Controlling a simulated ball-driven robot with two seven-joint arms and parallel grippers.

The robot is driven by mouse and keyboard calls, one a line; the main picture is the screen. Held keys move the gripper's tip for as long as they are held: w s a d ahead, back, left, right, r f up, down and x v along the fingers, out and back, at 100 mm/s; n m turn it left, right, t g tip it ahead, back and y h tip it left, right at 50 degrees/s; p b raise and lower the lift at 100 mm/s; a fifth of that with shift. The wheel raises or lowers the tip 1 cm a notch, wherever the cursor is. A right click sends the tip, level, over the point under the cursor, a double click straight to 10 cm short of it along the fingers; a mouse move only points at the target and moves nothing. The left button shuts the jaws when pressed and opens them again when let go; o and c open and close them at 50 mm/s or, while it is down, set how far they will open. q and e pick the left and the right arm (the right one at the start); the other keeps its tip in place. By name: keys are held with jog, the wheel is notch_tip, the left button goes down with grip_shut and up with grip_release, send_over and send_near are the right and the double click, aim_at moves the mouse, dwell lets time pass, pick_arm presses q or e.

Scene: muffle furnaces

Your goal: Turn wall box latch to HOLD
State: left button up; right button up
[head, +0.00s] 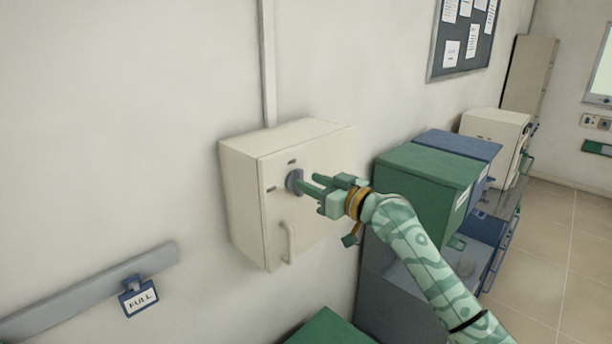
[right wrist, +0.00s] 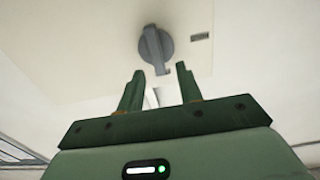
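The cream wall box (head: 245,200) is fixed to the wall in the middle of the head view. Its round grey latch (head: 294,181) sits on the upper front face. The latch also shows in the right wrist view (right wrist: 154,45), with its raised bar close to upright in that picture, slightly tilted. My right gripper (head: 310,183) is in front of the latch, fingers pointing at it. In the right wrist view the gripper (right wrist: 159,72) is open, with the latch just beyond its fingertips; contact cannot be told. My left gripper is out of view.
A pale handle (head: 287,242) stands out low on the box front. Small dark marks lie near the latch, too small to read. Green and blue cabinets (head: 425,168) stand to the right. A wall rail with a FULL tag (head: 139,297) is at lower left.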

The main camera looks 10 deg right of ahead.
jog(key=shift+x, duration=1.05)
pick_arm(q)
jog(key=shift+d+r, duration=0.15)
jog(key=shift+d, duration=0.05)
pick_arm(e)
jog(key=shift+w+a, duration=0.1)
jog(key=shift+w, duration=0.15)
grip_shut()
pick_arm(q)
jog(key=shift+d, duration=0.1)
